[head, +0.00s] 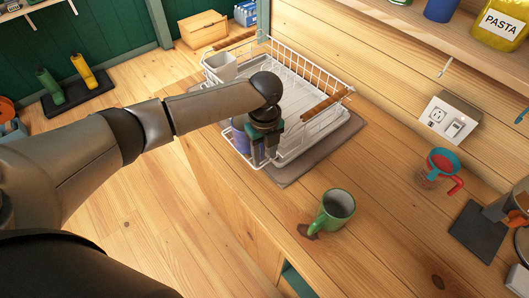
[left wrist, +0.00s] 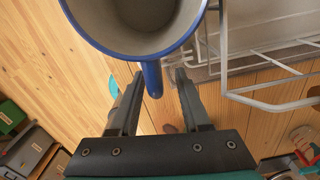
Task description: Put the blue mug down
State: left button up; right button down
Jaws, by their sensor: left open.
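The blue mug (head: 240,138) is at the near left corner of the white wire dish rack (head: 300,143), partly hidden behind my left gripper (head: 263,160). In the left wrist view the mug (left wrist: 143,48) shows its blue rim and pale, empty-looking inside. Its blue handle (left wrist: 152,78) lies between the tips of my left gripper (left wrist: 159,84). The fingers are apart, with gaps beside the handle. I cannot tell whether the mug's base rests in the rack or on the counter. My right gripper is not in view.
A green mug (head: 335,208) stands on the wooden counter (head: 370,240) beside a brown stain. A white cup (head: 221,66) is in the rack's far left corner. A red-and-teal measuring cup (head: 436,170) and a coffee maker (head: 505,215) stand at right. Bare counter lies between.

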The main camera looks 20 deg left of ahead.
pick_arm(q)
notch_tip(320, 180, up, 13)
jog(key=shift+f+p, duration=0.1)
jog(key=shift+p, duration=0.2)
dwell(0.4)
